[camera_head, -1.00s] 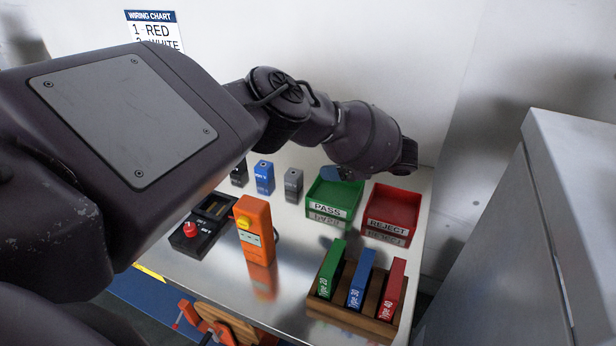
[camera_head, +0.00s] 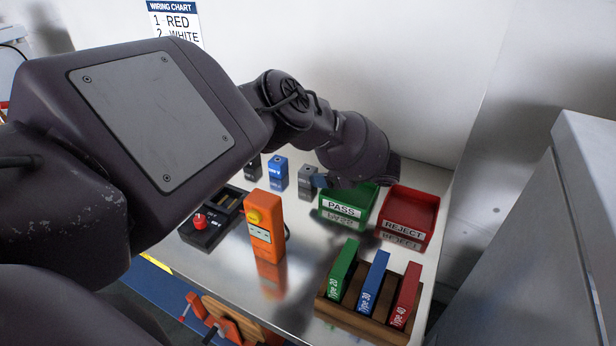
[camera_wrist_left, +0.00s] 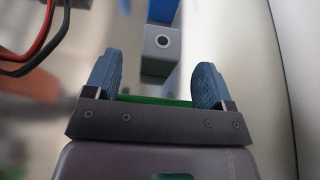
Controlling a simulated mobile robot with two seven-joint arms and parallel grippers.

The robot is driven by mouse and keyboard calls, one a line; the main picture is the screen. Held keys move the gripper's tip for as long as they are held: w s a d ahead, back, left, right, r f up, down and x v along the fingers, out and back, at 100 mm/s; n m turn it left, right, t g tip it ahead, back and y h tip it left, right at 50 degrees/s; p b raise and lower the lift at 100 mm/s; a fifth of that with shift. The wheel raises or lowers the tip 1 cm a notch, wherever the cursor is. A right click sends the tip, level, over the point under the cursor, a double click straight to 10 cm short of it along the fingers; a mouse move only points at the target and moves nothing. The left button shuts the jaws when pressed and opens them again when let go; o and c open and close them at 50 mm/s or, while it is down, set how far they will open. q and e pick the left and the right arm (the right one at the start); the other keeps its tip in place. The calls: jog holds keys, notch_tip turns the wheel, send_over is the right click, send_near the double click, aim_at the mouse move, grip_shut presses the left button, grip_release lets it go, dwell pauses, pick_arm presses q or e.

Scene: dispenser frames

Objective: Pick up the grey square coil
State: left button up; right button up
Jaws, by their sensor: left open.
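The grey square coil (camera_head: 307,180) stands upright on the metal table, at the right end of a row beside the blue coil (camera_head: 278,172). In the left wrist view the grey coil (camera_wrist_left: 160,52), with a dark hole in its top face, shows between and beyond the fingertips. My left gripper (camera_head: 321,181) is just right of the coil, over the edge of the green PASS tray (camera_head: 340,209). Its blue fingers are spread and empty in the left wrist view (camera_wrist_left: 157,70). Most of the gripper is hidden behind my wrist in the head view. My right gripper is out of view.
A black coil (camera_head: 253,169) stands at the row's left end. The red REJECT tray (camera_head: 408,212) is at right. An orange tester (camera_head: 264,228), a black box with red button (camera_head: 208,226) and a wooden rack (camera_head: 350,320) of coloured cards stand nearer. A grey cabinet borders the right.

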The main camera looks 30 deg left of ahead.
aim_at(313, 171)
pick_arm(q)
jog(key=shift+x, duration=1.6)
jog(key=shift+w, duration=0.1)
jog(key=c, duration=1.1)
